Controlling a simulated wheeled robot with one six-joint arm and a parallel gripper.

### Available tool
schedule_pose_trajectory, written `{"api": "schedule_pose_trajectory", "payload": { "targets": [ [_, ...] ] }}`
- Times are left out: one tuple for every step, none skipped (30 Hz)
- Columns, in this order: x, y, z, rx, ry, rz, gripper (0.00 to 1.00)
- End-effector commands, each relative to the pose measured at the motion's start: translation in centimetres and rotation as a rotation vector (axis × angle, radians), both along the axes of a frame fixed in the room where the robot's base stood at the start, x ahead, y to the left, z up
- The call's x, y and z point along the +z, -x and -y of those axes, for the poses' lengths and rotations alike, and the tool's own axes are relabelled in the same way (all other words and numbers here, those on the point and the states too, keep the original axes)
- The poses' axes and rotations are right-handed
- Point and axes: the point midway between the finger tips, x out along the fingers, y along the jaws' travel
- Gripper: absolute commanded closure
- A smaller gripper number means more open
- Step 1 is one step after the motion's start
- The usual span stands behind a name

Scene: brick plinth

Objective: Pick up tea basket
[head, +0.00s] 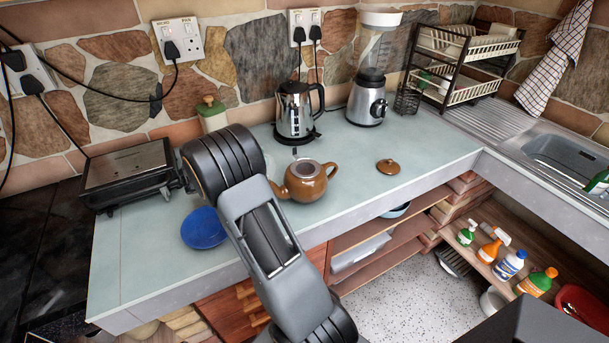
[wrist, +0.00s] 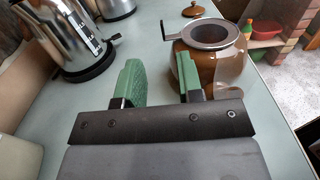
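The brown teapot (head: 306,185) stands on the counter with its mouth uncovered. In the wrist view, the tea basket (wrist: 210,34) shows as a grey metal rim with a short handle at its left, seated in the mouth of the teapot (wrist: 212,62). The basket's lower part is hidden inside the pot. My gripper (wrist: 159,66) has its green fingers spread apart with nothing between them. It is on the near side of the pot, left of the basket in the wrist view. In the head view my arm hides the gripper.
A steel kettle (head: 296,110) and a blender (head: 369,95) stand behind the teapot. The brown lid (head: 388,167) lies to its right. A blue plate (head: 204,228) and a black grill (head: 130,178) are at the left. The counter right of the lid is clear.

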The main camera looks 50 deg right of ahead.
Motion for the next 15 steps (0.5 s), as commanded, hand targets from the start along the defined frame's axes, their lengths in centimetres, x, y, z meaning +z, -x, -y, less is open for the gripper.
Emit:
{"api": "schedule_pose_trajectory", "payload": {
  "targets": [
    [0.2, 0.5, 1.0, -0.004, 0.000, -0.001, 0.66],
    [0.2, 0.7, 1.5, -0.005, 0.000, -0.001, 0.66],
    [0.2, 0.9, 2.1, -0.003, 0.000, 0.000, 0.66],
    [0.2, 1.1, 2.6, -0.003, -0.001, 0.000, 0.66],
    [0.1, 1.3, 3.0, -0.004, -0.001, 0.000, 0.66],
    [0.1, 1.5, 3.6, -0.002, -0.001, 0.000, 0.66],
    [0.1, 1.7, 4.0, -0.002, -0.001, 0.001, 0.66],
    [0.1, 1.8, 4.3, -0.001, -0.001, 0.001, 0.66],
    [0.1, 1.9, 4.6, -0.001, -0.001, 0.002, 0.66],
    [0.1, 2.0, 4.9, -0.001, -0.001, 0.002, 0.66],
    [0.0, 2.1, 5.1, -0.001, -0.001, 0.002, 0.66],
    [0.0, 2.2, 5.3, 0.000, -0.001, 0.002, 0.66],
    [0.0, 2.3, 5.4, 0.001, -0.001, 0.002, 0.66],
    [0.0, 2.3, 5.5, 0.001, -0.001, 0.002, 0.66],
    [0.0, 2.3, 5.6, 0.001, -0.002, 0.002, 0.66]
  ]
}}
